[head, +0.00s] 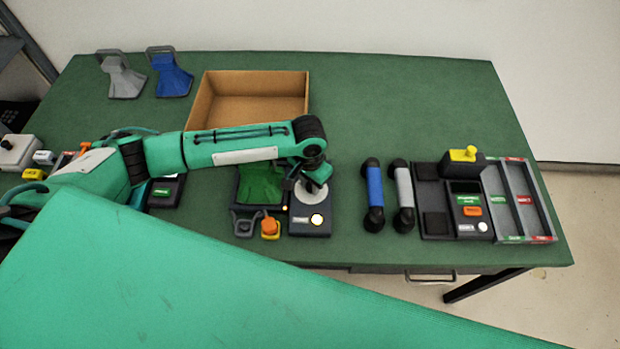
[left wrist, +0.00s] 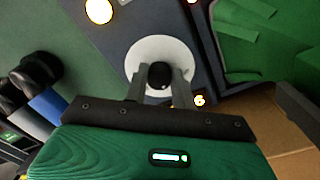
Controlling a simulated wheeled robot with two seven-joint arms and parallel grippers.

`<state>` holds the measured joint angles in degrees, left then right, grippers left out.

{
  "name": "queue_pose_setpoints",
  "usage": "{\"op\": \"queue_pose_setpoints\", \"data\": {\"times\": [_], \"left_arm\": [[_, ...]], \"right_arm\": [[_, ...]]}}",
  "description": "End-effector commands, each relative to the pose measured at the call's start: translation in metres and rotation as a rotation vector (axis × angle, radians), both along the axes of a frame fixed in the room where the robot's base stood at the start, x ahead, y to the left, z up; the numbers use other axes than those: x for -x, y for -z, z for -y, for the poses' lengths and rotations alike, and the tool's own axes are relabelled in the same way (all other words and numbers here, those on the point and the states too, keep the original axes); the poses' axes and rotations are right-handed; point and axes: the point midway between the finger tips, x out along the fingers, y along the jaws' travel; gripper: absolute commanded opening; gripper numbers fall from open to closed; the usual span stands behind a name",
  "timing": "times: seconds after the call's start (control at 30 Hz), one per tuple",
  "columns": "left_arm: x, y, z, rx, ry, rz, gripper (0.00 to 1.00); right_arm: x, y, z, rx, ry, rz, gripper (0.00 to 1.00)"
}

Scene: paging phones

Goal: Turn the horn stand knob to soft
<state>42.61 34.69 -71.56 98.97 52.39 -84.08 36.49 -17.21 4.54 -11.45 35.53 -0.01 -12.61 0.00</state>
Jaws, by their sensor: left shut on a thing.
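The horn stand (head: 243,213) is a dark unit near the front middle of the table, with a green horn (head: 260,184) on its left part. Its right part carries a white round dial (head: 304,194) and a lit round lamp (head: 317,220). The black knob (left wrist: 160,72) sits at the centre of the white dial (left wrist: 146,50) in the left wrist view. My left gripper (left wrist: 158,86) is shut on the knob, a finger on each side. In the head view my left gripper (head: 317,180) comes down over the dial and hides the knob. Small yellow-lit marks (left wrist: 198,100) show beside the dial; I cannot tell the setting.
A blue handset (head: 374,188) and a grey handset (head: 402,187) lie to the right. Beyond are a dark station (head: 430,222) and a divided tray (head: 541,205). An open cardboard box (head: 308,95) stands behind my arm.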

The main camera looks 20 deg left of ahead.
Motion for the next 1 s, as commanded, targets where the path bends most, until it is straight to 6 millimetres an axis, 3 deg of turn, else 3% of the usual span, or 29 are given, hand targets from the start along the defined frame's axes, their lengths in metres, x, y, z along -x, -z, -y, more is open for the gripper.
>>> {"op": "queue_pose_setpoints", "data": {"times": [0.03,0.5,1.0], "left_arm": [[0.001,-0.007,0.001,0.002,-0.031,-0.003,0.03],[0.002,-0.007,0.002,0.002,-0.441,-0.004,0.03],[0.000,-0.003,0.003,0.002,-0.739,0.000,0.03]], "right_arm": [[0.000,-0.014,0.000,0.000,0.000,0.000,0.48],[0.000,-0.087,0.000,0.000,0.000,0.000,0.48],[0.000,-0.126,0.000,0.000,0.000,0.000,0.48]]}}
